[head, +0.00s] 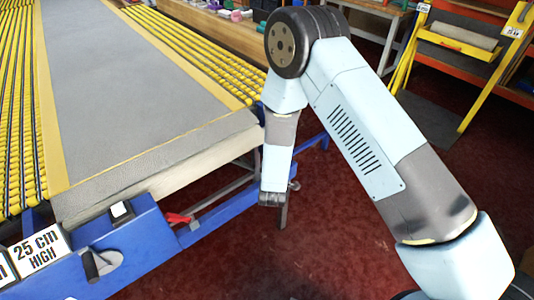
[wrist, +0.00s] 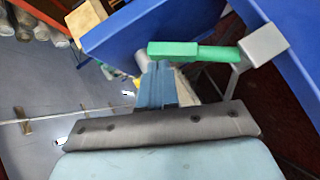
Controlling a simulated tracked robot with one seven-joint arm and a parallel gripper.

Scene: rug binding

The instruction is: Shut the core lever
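In the wrist view a green lever (wrist: 193,50) lies nearly level across the picture, its right end at a grey block (wrist: 263,44) beside blue panels. No label shows whether it is the core lever. My gripper (wrist: 158,68) points up the picture at the lever's left part. Its blue-grey fingers lie together with no clear gap, the tips just below or against the lever; I cannot tell if they touch. In the head view my gripper (head: 270,200) hangs down right of the bench corner, its fingers barely visible. A red lever (head: 178,218) sits on the blue frame to its left.
In the head view a grey rug (head: 120,75) lies on the bench between yellow rollers (head: 175,38). A black handle (head: 91,264) stands on the blue housing (head: 130,240). An orange shelf rack (head: 455,52) stands at the back right. The red floor between is clear.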

